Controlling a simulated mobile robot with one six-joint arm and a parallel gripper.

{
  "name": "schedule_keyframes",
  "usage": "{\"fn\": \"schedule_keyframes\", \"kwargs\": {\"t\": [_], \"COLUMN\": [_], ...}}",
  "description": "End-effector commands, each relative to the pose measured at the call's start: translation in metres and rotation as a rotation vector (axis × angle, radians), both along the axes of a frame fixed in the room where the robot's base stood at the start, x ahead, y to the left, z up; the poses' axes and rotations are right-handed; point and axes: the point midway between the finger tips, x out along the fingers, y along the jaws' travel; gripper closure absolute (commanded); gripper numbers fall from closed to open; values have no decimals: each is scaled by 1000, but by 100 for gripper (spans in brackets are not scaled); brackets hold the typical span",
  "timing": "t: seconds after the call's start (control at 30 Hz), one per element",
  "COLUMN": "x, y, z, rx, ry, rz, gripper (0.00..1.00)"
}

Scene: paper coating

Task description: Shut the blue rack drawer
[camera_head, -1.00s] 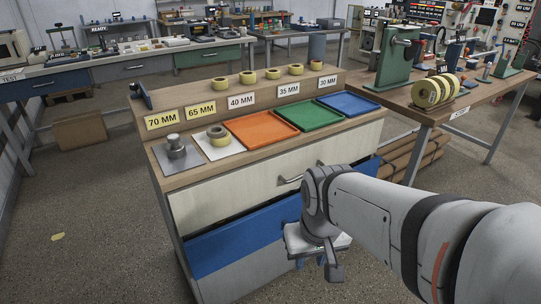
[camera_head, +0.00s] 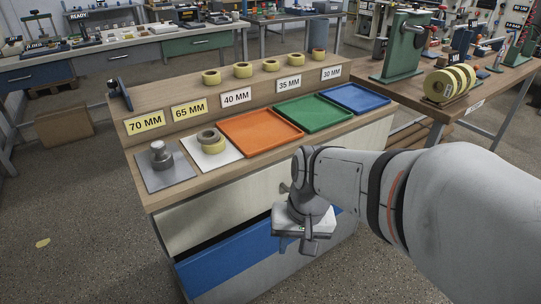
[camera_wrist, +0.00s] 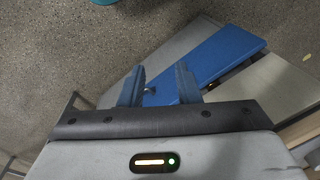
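The blue drawer (camera_head: 225,264) is in the wooden rack, below a cream drawer. A dark gap shows along its top edge at the left, so it looks slightly open. My gripper (camera_head: 297,246) is in front of the right part of the blue drawer, and my wrist hides that part. In the wrist view the blue drawer (camera_wrist: 226,54) runs diagonally beyond the fingers. My gripper's two blue fingers (camera_wrist: 158,84) are apart with a small dark piece, perhaps of the handle, visible between them. I cannot tell whether they touch the drawer.
The rack top carries a metal weight (camera_head: 160,155), tape rolls (camera_head: 209,141), an orange tray (camera_head: 260,134), a green tray (camera_head: 313,112) and a blue tray (camera_head: 355,97). A side table (camera_head: 480,95) stands at the right.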

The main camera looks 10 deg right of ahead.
Motion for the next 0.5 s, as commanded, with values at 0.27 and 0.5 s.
{"fn": "schedule_keyframes", "kwargs": {"t": [0.27, 0.5], "x": [37, 119], "y": [22, -12], "z": [-101, -169], "rx": [487, 956], "ry": [488, 1036], "rz": [-1010, -1907], "gripper": [70, 70]}}
